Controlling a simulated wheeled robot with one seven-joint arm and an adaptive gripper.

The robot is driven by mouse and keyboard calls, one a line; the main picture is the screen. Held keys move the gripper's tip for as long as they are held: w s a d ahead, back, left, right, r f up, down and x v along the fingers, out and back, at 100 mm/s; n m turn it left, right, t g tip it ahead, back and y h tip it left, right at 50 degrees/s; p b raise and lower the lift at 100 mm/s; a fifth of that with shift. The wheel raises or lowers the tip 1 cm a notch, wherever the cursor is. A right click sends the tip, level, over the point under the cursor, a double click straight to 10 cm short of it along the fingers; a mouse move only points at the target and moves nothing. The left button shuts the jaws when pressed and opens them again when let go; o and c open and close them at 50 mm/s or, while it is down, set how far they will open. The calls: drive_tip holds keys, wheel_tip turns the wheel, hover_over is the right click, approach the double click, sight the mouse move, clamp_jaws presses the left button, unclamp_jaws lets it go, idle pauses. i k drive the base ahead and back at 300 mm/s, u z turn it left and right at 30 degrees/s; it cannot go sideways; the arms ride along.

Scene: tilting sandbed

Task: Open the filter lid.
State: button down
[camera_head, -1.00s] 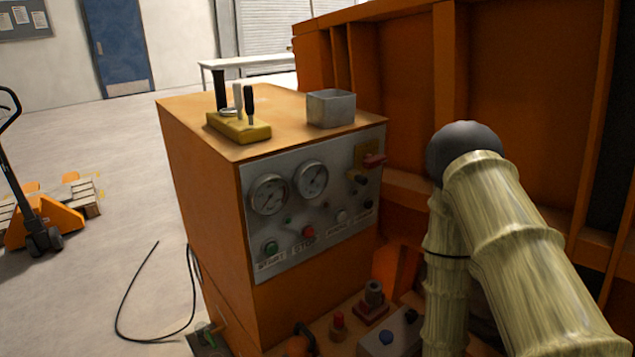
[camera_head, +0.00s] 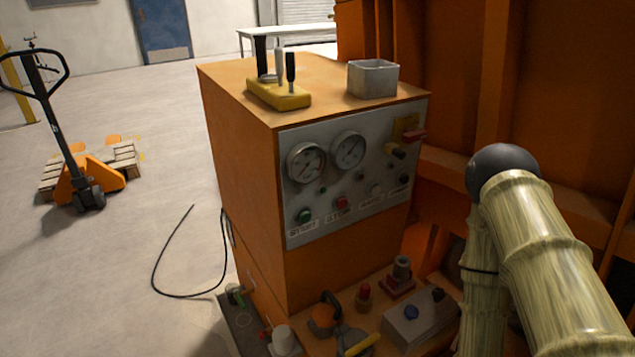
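I cannot tell for sure which part is the filter lid. On the low ledge before the orange cabinet (camera_head: 245,165) sits a round orange part with a black curved handle (camera_head: 323,316). Beside it is a dark fitting with a yellow lever (camera_head: 360,345), partly cut off by the bottom edge. A pale cylindrical part (camera_head: 284,341) stands to their left. My arm, with pale ribbed links and a dark joint, fills the right side. My gripper is not in the picture.
The cabinet carries a gauge panel (camera_head: 340,222), a yellow lever block (camera_head: 279,95) and a grey open box (camera_head: 373,80). A grey box with knobs (camera_head: 420,318) sits on the ledge. A black cable (camera_head: 170,290) lies on open floor. A pallet jack (camera_head: 80,170) stands left.

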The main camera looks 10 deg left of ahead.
sight(355, 343)
drive_tip(key=z, duration=1.1)
drive_tip(key=k, duration=1.05)
drive_tip(key=u, duration=1.1)
